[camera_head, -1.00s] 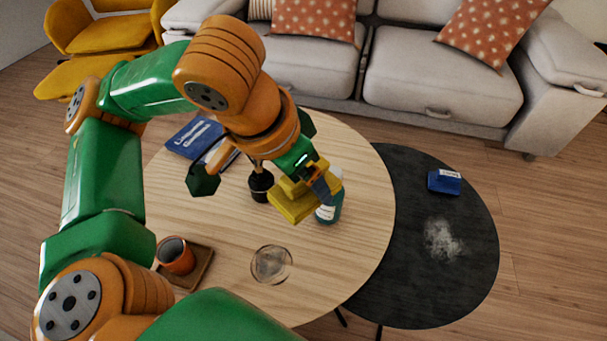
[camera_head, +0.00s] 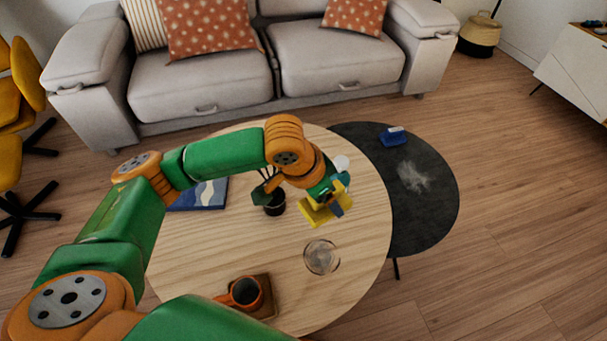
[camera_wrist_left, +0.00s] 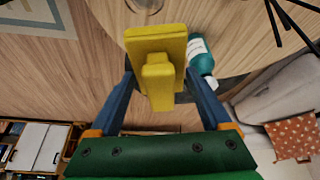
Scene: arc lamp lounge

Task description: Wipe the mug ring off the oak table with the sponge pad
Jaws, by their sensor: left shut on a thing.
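The yellow sponge pad (camera_head: 318,213) has a block-like grip. My left gripper (camera_head: 335,194) is shut on that grip and holds the pad over the oak table (camera_head: 230,250). In the left wrist view the pad (camera_wrist_left: 157,42) sits between the blue fingers of the gripper (camera_wrist_left: 160,88). The mug ring (camera_head: 322,257) is a round, greyish-brown stain, just nearer to me than the pad and apart from it in the picture. I cannot tell how high the pad is above the wood. My right gripper is not in view.
A mug (camera_head: 245,292) stands on a small brown tray (camera_head: 268,306). A black pot (camera_head: 274,204) and a blue book (camera_head: 205,194) are left of the pad. A teal bottle (camera_wrist_left: 201,55) stands close beside it. The black table (camera_head: 430,215) carries a pale smudge (camera_head: 412,177) and blue item (camera_head: 393,137).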

